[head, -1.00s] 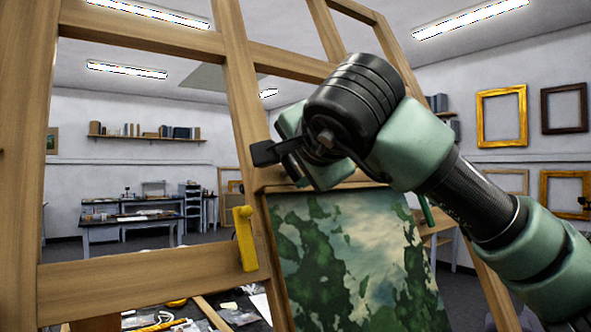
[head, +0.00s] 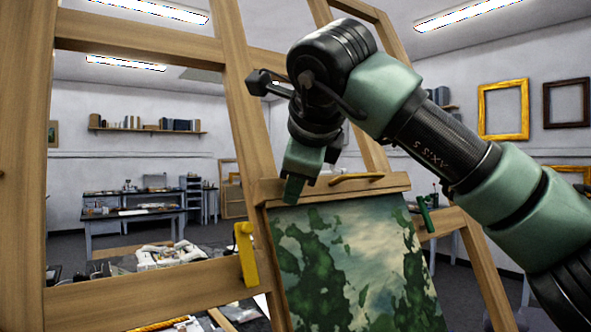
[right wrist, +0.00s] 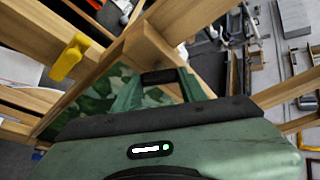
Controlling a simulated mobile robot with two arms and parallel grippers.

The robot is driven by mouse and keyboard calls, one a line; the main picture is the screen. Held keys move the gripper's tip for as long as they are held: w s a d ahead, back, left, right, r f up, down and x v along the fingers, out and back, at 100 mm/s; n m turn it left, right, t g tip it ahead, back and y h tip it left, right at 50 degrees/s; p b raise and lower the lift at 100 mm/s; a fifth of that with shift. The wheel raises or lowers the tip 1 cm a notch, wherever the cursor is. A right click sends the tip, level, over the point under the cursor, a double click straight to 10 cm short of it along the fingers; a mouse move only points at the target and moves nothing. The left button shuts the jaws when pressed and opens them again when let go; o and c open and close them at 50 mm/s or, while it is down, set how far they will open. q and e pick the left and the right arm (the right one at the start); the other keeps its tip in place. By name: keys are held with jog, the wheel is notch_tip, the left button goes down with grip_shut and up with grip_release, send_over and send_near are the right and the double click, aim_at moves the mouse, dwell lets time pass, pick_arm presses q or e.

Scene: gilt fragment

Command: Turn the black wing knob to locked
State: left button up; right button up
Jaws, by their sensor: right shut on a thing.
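My right gripper (head: 300,184) points down at the easel's wooden ledge, just above the top of the painting. In the right wrist view its two green fingers (right wrist: 158,88) close on a dark piece, which I take to be the black wing knob (right wrist: 158,76). In the head view the knob is hidden behind the gripper, so I cannot tell its angle or any locked mark. My left gripper is not in view.
A yellow lever (head: 245,252) sits on the easel's left post and a green lever (head: 425,213) on its right side. A tan handle (head: 356,178) lies along the ledge. The green painting (head: 345,265) hangs below. Wooden easel posts (head: 237,110) stand close to my arm.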

jog(key=m+g+y+p, duration=0.1)
jog(key=m, duration=0.2)
jog(key=m+g+p, duration=0.1)
jog(key=m, duration=0.2)
jog(key=m+g+y+p, duration=0.1)
jog(key=m+g+p, duration=0.1)
jog(key=m, duration=0.1)
jog(key=shift+w+d+y, duration=0.1)
jog(key=shift+y, duration=0.2)
dwell(0.5)
jog(key=o, duration=1.4)
jog(key=b+v, duration=0.1)
jog(key=v, duration=0.7)
jog(key=shift+w, duration=0.15)
